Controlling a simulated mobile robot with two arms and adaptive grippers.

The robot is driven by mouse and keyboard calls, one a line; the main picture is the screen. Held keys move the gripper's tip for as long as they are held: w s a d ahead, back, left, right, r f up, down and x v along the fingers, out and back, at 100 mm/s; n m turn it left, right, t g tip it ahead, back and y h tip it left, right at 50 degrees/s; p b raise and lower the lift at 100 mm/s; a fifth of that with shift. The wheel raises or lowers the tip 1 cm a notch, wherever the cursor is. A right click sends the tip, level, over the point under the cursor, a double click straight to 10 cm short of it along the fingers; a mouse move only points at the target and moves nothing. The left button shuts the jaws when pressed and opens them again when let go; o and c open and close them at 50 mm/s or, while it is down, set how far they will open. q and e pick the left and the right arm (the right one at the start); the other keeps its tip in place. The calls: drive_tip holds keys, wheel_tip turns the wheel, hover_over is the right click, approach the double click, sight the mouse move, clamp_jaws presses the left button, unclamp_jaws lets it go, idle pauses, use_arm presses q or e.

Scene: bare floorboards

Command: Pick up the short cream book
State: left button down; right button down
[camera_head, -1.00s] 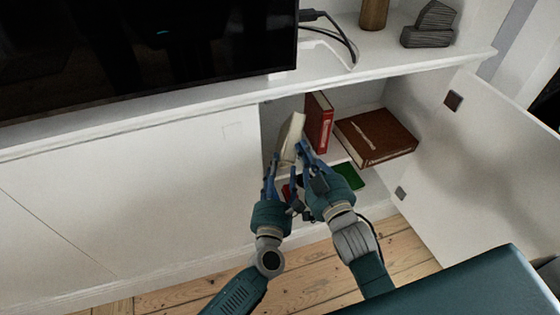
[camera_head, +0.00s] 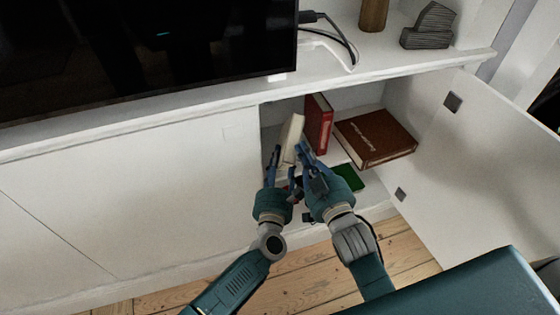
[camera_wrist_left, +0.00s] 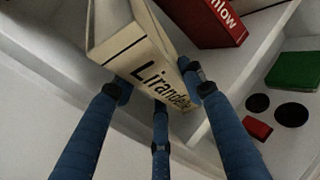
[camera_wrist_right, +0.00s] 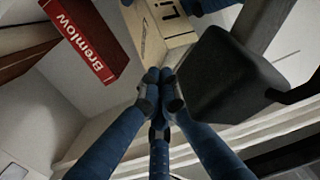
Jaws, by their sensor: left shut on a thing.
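The short cream book (camera_head: 292,135) stands tilted at the left side of the open cabinet compartment, beside a red book. In the left wrist view the cream book (camera_wrist_left: 138,45) shows its lettered spine between my left fingers. My left gripper (camera_head: 283,162) is shut on its lower part. My right gripper (camera_head: 303,152) is close beside the book on its right. In the right wrist view the right fingertips (camera_wrist_right: 160,80) are together with nothing between them, below the cream book (camera_wrist_right: 165,30). Whether they touch it is unclear.
The red book (camera_head: 319,122) stands upright on the shelf, and a brown book (camera_head: 376,137) lies flat to its right. A green item (camera_head: 348,177) is lower down. The open door (camera_head: 470,165) bounds the right; the closed door panel (camera_head: 140,200) bounds the left.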

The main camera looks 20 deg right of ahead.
use_arm(q)
drive_tip(key=shift+f, duration=0.15)
use_arm(e)
drive_tip(key=shift+r, duration=0.1)
use_arm(q)
drive_tip(key=shift+f, duration=0.2)
use_arm(e)
drive_tip(key=s, duration=1.2)
drive_tip(key=shift+d+r, duration=0.15)
drive_tip(key=shift+r, duration=0.2)
